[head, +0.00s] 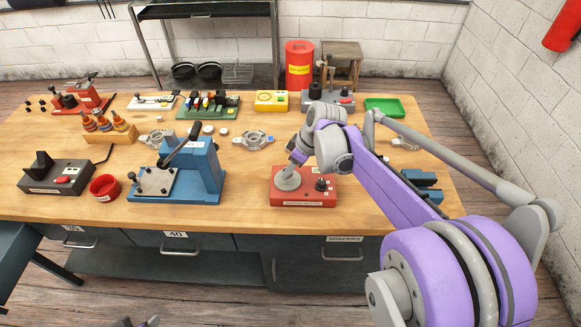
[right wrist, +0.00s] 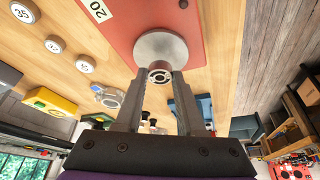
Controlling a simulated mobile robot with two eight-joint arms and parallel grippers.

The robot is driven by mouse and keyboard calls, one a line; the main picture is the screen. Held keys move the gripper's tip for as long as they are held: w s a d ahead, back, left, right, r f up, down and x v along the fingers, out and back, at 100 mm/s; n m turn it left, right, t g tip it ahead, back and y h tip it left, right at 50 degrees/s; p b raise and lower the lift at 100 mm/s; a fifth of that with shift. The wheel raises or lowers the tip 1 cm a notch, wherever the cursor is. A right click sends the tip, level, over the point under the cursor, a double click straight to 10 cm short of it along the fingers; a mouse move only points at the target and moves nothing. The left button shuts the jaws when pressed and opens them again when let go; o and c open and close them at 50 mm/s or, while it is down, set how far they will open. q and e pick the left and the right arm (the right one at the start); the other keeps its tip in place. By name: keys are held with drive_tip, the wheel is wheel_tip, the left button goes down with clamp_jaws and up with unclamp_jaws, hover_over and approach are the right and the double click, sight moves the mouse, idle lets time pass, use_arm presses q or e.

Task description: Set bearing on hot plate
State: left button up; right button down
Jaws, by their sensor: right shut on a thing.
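The hot plate is a red box (head: 303,199) with a round grey plate (head: 288,182) and a black knob, at the front of the bench in the head view. In the right wrist view its grey disc (right wrist: 160,47) lies just beyond my fingertips. My right gripper (right wrist: 161,78) is shut on a small ring-shaped bearing (right wrist: 160,73). The bearing is at the disc's edge in that view; whether it touches the disc I cannot tell. In the head view my right gripper (head: 292,166) hides the bearing. Only a sliver of my left arm shows at the bottom edge.
A blue press (head: 202,172) stands left of the hot plate, with a red bowl (head: 104,187) beyond it. A metal housing (head: 253,139) lies behind. Round numbered discs (right wrist: 85,63) lie on the wood. A green tray (head: 384,107) is at the back right.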

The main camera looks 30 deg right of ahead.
drive_tip(key=shift+f, duration=0.1)
idle(0.3)
use_arm(q)
drive_tip(key=shift+s+f+b, duration=0.25)
drive_tip(key=shift+f+b, duration=0.2)
drive_tip(key=shift+f, duration=0.2)
use_arm(e)
drive_tip(key=shift+f, duration=0.75)
use_arm(q)
drive_tip(key=shift+f, duration=0.15)
use_arm(e)
drive_tip(key=shift+f, duration=0.25)
drive_tip(key=shift+c, duration=2.2)
unclamp_jaws()
drive_tip(key=shift+r+p, duration=1.25)
drive_tip(key=shift+r, duration=1.35)
drive_tip(key=shift+r+p, duration=0.75)
drive_tip(key=shift+r, duration=0.75)
use_arm(q)
wheel_tip(320, 180, up, 6)
drive_tip(key=w, duration=0.2)
drive_tip(key=shift+w+t, duration=0.3)
drive_tip(key=shift+w, duration=0.1)
